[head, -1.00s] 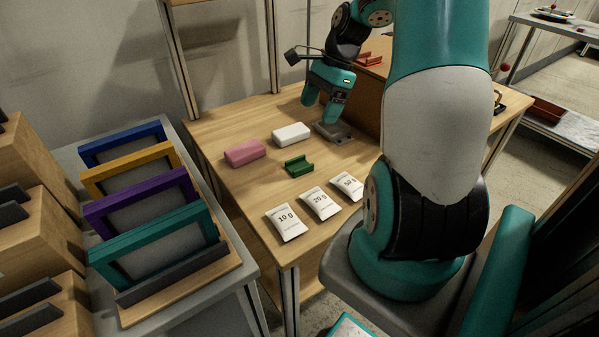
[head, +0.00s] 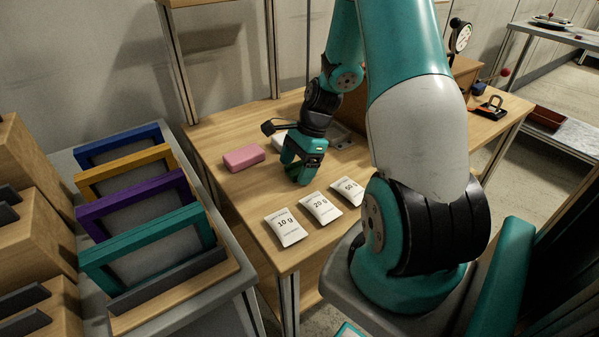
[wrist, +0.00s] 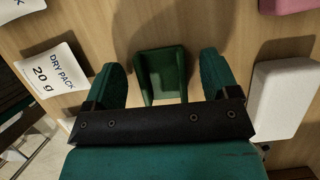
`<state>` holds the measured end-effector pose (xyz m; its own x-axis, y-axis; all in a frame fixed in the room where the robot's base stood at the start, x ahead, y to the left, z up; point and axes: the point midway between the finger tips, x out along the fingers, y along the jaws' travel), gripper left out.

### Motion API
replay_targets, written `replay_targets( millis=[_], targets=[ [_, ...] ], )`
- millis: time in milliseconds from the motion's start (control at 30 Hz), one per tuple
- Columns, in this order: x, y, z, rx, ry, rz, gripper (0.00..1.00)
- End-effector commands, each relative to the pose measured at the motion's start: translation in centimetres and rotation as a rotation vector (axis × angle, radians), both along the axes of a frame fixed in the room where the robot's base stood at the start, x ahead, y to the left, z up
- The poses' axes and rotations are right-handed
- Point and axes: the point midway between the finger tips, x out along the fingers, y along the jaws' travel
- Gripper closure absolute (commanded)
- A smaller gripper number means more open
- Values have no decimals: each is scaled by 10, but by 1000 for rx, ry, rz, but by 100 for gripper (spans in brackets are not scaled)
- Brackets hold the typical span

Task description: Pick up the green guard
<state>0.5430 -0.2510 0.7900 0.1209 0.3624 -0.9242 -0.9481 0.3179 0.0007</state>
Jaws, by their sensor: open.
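The green guard (wrist: 162,75) lies on the wooden table between my two fingers in the wrist view. It is a small dark green U-shaped channel. My gripper (wrist: 162,82) is open, with one finger on each side of the guard and a gap to each. In the head view my gripper (head: 299,178) points down over the spot where the guard lay and hides it. I cannot tell how high the fingertips are above the table.
A pink block (head: 244,158) and a mostly hidden white block (wrist: 281,98) lie close by. Dry packs (head: 286,227) marked 10 g, 20 g (head: 321,208) and 50 g (head: 347,190) lie toward the front edge. Coloured frames (head: 150,245) stand in a rack at left.

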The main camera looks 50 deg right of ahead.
Motion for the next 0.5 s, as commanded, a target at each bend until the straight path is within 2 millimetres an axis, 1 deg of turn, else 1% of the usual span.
replay_targets(
  millis=[200, 233, 267, 300, 367, 400, 433, 467, 500],
  targets=[
    [0, 1, -1, 0, 0, 0, 19],
    [0, 1, -1, 0, 0, 0, 24],
    [0, 1, -1, 0, 0, 0, 31],
    [0, 1, -1, 0, 0, 0, 40],
    [0, 1, -1, 0, 0, 0, 54],
    [0, 1, -1, 0, 0, 0, 63],
    [0, 1, -1, 0, 0, 0, 70],
    [0, 1, -1, 0, 0, 0, 72],
    [0, 0, -1, 0, 0, 0, 72]
  ],
)
